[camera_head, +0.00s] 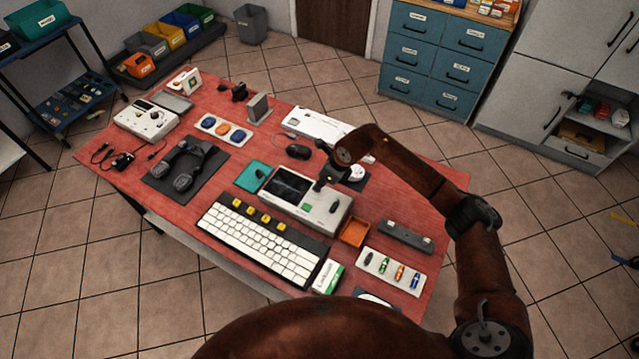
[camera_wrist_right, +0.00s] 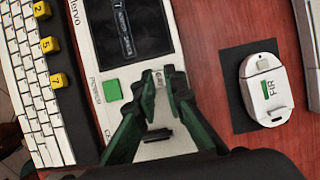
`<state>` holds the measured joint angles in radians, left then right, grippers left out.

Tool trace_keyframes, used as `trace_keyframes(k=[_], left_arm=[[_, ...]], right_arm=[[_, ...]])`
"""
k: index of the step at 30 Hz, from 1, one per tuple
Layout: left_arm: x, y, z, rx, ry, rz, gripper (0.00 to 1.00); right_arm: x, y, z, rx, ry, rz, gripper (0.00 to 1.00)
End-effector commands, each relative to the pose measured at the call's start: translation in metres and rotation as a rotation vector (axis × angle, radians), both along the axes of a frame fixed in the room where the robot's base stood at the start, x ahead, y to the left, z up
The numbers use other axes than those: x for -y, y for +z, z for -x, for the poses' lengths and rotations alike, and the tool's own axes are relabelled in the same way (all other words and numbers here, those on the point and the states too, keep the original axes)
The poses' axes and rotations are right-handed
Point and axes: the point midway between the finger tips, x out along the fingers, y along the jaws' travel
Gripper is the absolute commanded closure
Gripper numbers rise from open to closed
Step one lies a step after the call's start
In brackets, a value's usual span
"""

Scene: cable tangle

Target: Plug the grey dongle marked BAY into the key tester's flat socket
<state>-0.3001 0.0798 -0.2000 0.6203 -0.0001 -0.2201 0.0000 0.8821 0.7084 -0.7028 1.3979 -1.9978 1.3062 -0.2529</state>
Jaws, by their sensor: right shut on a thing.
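The key tester (camera_head: 315,212) is a pale box with a dark screen and a green square, standing mid-table. In the right wrist view, the tester's face (camera_wrist_right: 95,45) lies below my fingers, with a dark slot-like part (camera_wrist_right: 158,135) that may be its flat socket. My right gripper (camera_head: 322,184) is over the tester, to the right of the screen. In the wrist view its dark green fingers (camera_wrist_right: 158,78) are shut on a small grey piece (camera_wrist_right: 160,79), likely the dongle. Its marking is too small to read, and the fingers hide most of it. My left gripper is out of view.
A white holder (camera_head: 370,275) with several coloured dongles lies front right. An orange tray (camera_head: 354,231) stands right of the tester, a white keyboard (camera_head: 262,245) in front of it. A white fob marked FIR (camera_wrist_right: 267,88) rests on a dark mat beside the tester.

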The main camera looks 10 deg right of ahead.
Motion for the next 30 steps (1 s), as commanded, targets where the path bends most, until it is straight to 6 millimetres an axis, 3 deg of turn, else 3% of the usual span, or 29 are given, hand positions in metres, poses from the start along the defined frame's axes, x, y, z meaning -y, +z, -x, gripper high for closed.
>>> trace_keyframes(k=[25,26,30], left_arm=[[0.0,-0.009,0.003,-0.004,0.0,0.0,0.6],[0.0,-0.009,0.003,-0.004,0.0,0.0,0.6],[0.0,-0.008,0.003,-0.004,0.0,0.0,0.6]], right_arm=[[0.0,-0.015,0.0,-0.001,0.0,0.001,1.0],[0.0,-0.015,0.0,-0.001,0.0,0.002,0.88],[0.0,-0.015,0.0,-0.001,0.0,0.001,0.78]])
